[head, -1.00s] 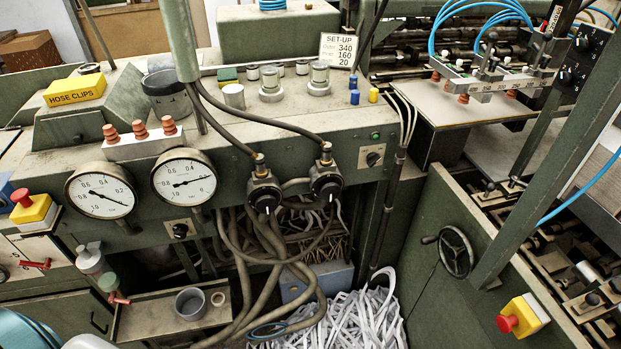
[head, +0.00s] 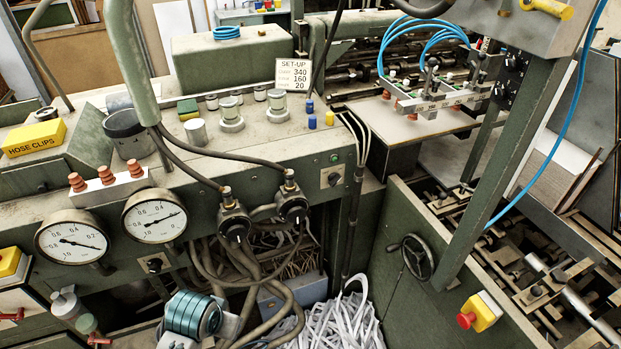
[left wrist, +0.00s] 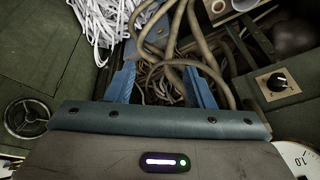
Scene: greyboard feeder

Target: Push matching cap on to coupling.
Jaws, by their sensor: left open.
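Two small blue caps (head: 311,122) and a yellow cap (head: 329,118) stand upright on the machine's deck, right of centre in the head view. Which part is the task's coupling I cannot tell; two dark regulator bodies with brass hose fittings (head: 290,181) sit on the front edge below. My left gripper (left wrist: 160,86) shows in the left wrist view with its two blue fingers apart and nothing between them. It points towards the hoses under the deck. In the head view a teal ringed part of my arm shows at the bottom; its fingertips are not clear. My right gripper is not in view.
Hoses (head: 270,275) and shredded paper (head: 335,325) fill the gap below. A set-up card (head: 296,74) stands behind the caps. A green post crosses the right.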

